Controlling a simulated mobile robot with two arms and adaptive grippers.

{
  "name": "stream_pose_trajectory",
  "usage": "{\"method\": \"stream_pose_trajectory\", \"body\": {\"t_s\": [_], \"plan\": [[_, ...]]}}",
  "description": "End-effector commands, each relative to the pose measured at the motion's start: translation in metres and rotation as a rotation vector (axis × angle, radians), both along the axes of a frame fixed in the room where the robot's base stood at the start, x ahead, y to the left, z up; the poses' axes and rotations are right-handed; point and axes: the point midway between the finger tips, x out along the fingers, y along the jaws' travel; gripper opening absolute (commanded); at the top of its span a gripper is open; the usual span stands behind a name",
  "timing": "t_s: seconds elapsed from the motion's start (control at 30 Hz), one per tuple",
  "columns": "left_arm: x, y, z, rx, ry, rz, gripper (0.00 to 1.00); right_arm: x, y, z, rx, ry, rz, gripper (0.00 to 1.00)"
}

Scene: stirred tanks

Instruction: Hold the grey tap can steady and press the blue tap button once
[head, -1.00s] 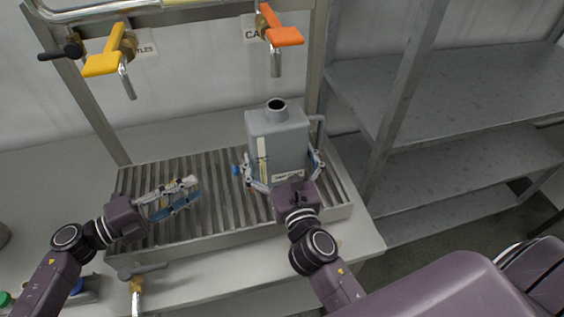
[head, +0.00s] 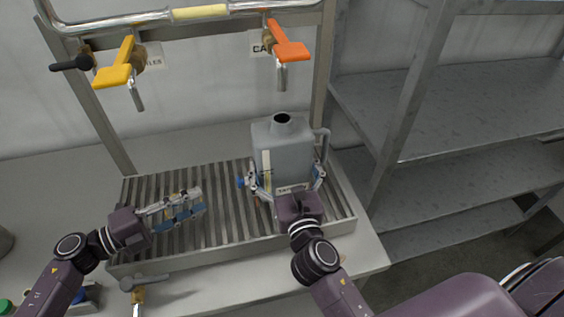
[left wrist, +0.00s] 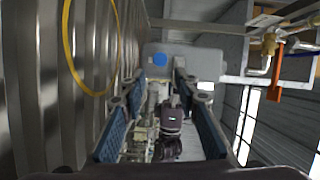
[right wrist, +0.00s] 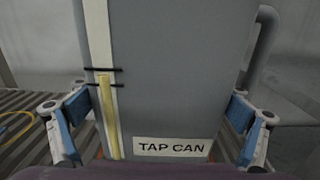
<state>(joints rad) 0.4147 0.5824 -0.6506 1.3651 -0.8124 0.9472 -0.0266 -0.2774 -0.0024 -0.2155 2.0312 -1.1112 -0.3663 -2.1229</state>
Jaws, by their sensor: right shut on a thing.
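The grey tap can (head: 283,155) stands upright on the slatted rack (head: 225,238), below the orange-handled tap. Its "TAP CAN" label (right wrist: 171,147) shows in the right wrist view. The blue tap button (head: 240,182) sticks out low on the can's left side. It also shows in the left wrist view (left wrist: 160,60). My right gripper (head: 288,183) is shut on the can, one finger on either side. My left gripper (head: 200,200) is open and empty above the rack, left of the can. Its fingers point toward the button, with a clear gap between.
A yellow-handled tap (head: 118,72) and an orange-handled tap (head: 288,45) hang above the rack. Metal shelving (head: 420,110) stands to the right.

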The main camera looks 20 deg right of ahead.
Motion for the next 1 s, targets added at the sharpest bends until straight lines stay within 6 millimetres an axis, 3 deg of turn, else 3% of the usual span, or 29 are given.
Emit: {"method": "stream_pose_trajectory", "body": {"t_s": [0.47, 0.73, 1.0], "plan": [[0.0, 0.0, 0.0, 0.0, 0.0, 0.0, 0.29, -0.0001, 0.0001, -0.0002, 0.001, 0.0, 0.0, 0.37], [0.0, 0.0, 0.0, 0.0, 0.0, 0.0, 0.01, -0.0001, 0.0001, -0.0002, 0.001, 0.001, 0.0, 0.37], [0.0, 0.0, 0.0, 0.0, 0.0, 0.0, 0.0, -0.0001, 0.0001, -0.0002, 0.001, 0.001, 0.0, 0.37]]}}
